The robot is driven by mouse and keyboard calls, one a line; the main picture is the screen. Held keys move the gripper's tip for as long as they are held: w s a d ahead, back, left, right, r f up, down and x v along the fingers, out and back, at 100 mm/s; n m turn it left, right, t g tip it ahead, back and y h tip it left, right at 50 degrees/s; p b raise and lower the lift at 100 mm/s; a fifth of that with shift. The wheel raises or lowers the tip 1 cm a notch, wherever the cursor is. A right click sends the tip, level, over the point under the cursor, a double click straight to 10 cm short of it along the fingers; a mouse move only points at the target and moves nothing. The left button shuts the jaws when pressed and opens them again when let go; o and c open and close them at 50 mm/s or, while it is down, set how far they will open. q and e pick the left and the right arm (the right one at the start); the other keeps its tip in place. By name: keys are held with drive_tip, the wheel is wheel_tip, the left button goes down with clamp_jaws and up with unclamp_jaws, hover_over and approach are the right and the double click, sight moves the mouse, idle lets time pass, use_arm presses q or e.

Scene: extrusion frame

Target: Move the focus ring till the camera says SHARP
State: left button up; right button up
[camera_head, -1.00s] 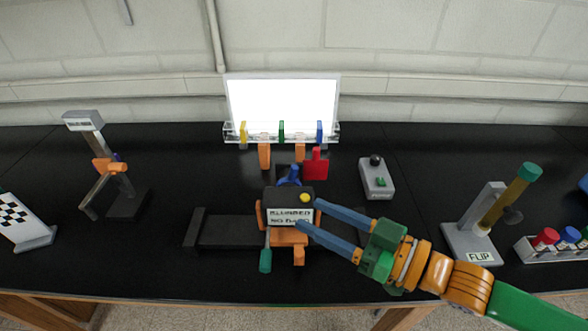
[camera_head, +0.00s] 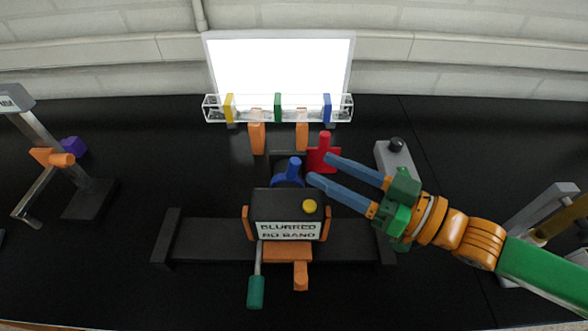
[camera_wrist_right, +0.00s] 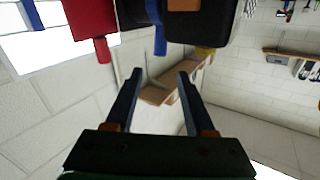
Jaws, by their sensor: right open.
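The camera (camera_head: 262,201) is a black box on a dark rail, with a yellow button. Its screen (camera_head: 288,230) reads "BLURRED NO BAND". A blue ring with an upright tab (camera_head: 293,170) sits on the lens side behind the body. A red piece with a tab (camera_head: 322,153) stands farther back. No label shows which part is the focus ring. My right gripper (camera_head: 319,169) is open, its fingertips just right of the blue tab and near the red piece. In the right wrist view, the blue tab (camera_wrist_right: 160,41) lies above the empty gap between my fingers (camera_wrist_right: 160,74). My left gripper is out of view.
A bright panel (camera_head: 278,65) stands at the back behind a clear rack with yellow, green and blue plates. A grey box with a black knob (camera_head: 396,160) is to the right. Stands flank both sides.

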sight(297, 162)
drive_tip(key=w+a, duration=0.1)
drive_tip(key=w+a+f+p, duration=0.1)
drive_tip(key=a, duration=0.1)
drive_tip(key=w+a+f, duration=0.1)
drive_tip(key=a, duration=0.1)
drive_tip(key=shift+w+a+p, duration=0.2)
drive_tip(key=shift+p, duration=0.1)
drive_tip(key=shift+w+a+f, duration=0.2)
drive_tip(key=shift+a, duration=0.1)
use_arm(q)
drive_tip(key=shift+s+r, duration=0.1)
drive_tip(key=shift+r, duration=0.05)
use_arm(e)
clamp_jaws()
idle(1.1)
